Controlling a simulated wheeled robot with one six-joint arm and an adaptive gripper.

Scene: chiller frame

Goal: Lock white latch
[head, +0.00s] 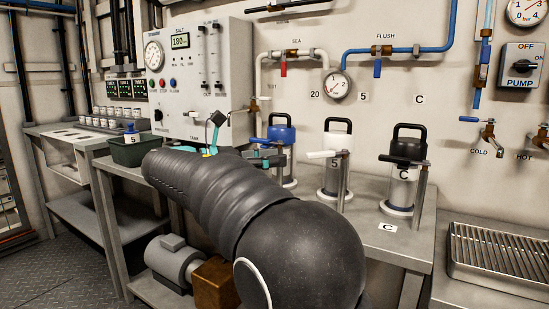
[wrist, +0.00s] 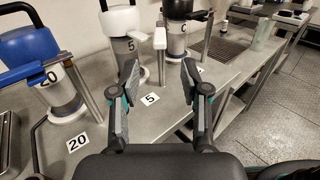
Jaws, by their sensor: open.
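The canister with the white lid (head: 339,141), marked 5, stands in the middle of the row of three on the bench. Its white latch (head: 322,155) sticks out to the left at lid height in the head view. In the wrist view the white latch (wrist: 160,38) shows beyond the fingertips, between them in the picture, beside the white lid (wrist: 121,19). My gripper (wrist: 160,68) is open and empty, apart from the latch. In the head view, my dark arm hides part of the gripper, which is near the blue-lidded canister.
The blue-lidded canister (head: 281,134), marked 20, stands left of the white one, with a blue latch (wrist: 35,73). The black-lidded canister (head: 408,145), marked C, stands right. Bare bench (wrist: 112,140) lies below the fingers. A drain grate (head: 497,249) is further right.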

